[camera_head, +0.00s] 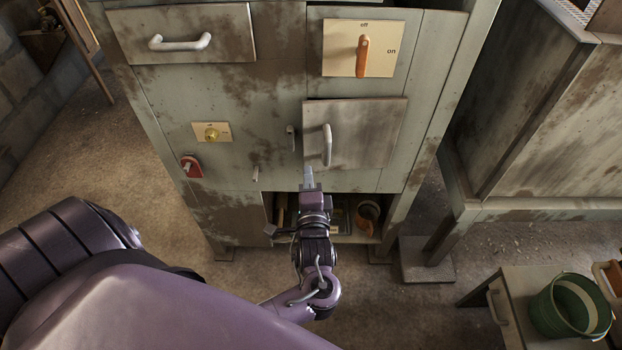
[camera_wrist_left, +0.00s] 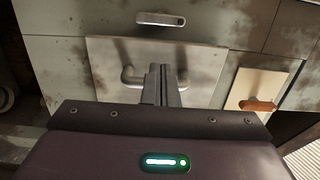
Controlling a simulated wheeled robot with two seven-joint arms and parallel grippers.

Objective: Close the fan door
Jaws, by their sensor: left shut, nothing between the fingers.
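The fan door (camera_head: 372,132) is a small, stained grey metal panel with a white vertical handle (camera_head: 327,145) near its left edge, below the on/off switch panel. It seems to stand slightly proud of the cabinet face; how far it is open is hard to tell. My left gripper (camera_head: 308,177) is shut and empty, just below and left of the door's lower left corner. In the left wrist view, the door (camera_wrist_left: 205,65) fills the middle. My shut fingers (camera_wrist_left: 163,84) overlap it and hide the middle of its handle. My right gripper is not in view.
The cabinet also carries an orange switch lever (camera_head: 362,56), a drawer handle (camera_head: 180,42), a yellow knob (camera_head: 211,133), a red switch (camera_head: 191,166) and a small latch (camera_head: 291,138). An open lower shelf holds objects. A green bucket (camera_head: 572,305) stands at lower right.

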